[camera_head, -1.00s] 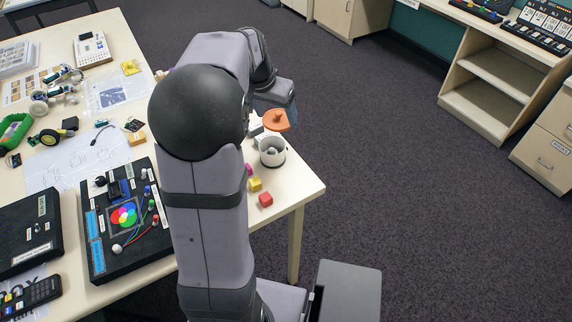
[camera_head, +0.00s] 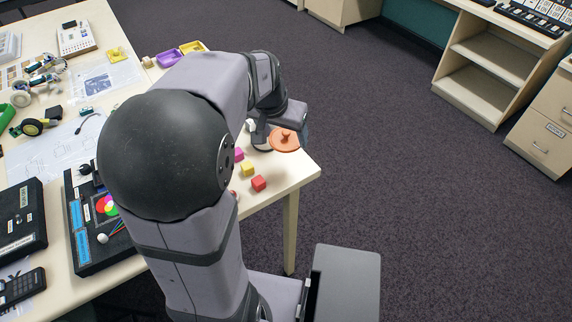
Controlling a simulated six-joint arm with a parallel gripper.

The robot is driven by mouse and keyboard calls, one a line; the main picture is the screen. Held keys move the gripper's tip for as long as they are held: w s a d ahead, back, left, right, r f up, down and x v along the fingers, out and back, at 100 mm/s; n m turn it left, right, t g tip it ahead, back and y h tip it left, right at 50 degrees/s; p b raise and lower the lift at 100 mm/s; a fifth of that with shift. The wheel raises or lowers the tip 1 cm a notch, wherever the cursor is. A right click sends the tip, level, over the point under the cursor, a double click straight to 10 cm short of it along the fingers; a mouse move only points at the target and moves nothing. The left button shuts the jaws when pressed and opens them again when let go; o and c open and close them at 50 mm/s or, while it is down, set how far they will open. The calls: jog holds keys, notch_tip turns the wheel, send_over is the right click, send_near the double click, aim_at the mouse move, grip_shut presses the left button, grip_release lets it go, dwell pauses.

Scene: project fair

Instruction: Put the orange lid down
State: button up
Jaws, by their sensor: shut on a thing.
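The orange lid (camera_head: 286,142), a disc with a knob on top, shows near the table's right corner. My gripper (camera_head: 284,131) is shut on it, with the fingertips largely hidden by the wrist and the lid. The lid looks roughly level. Whether it touches the tabletop or hangs just above it, I cannot tell. A white cup (camera_head: 262,146) is mostly hidden behind my wrist and the lid, just left of the lid. Only a small part of it shows.
Red (camera_head: 259,183), yellow (camera_head: 247,169) and magenta (camera_head: 239,154) cubes lie left and in front of the lid. The table edge (camera_head: 303,180) is close on the right. Purple (camera_head: 169,58) and yellow (camera_head: 194,47) trays stand farther back.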

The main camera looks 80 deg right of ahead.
aim_at(286, 166)
jog(key=shift+f+p, duration=0.3)
jog(key=shift+f, duration=4.7)
jog(key=shift+f, duration=0.2)
jog(key=o, duration=1)
jog(key=shift+r, duration=0.1)
jog(key=shift+r, duration=0.1)
jog(key=shift+a+r, duration=0.1)
jog(key=shift+r, duration=0.4)
jog(key=v, duration=1.1)
jog(key=shift+w+a, duration=0.1)
jog(key=shift+a, duration=0.05)
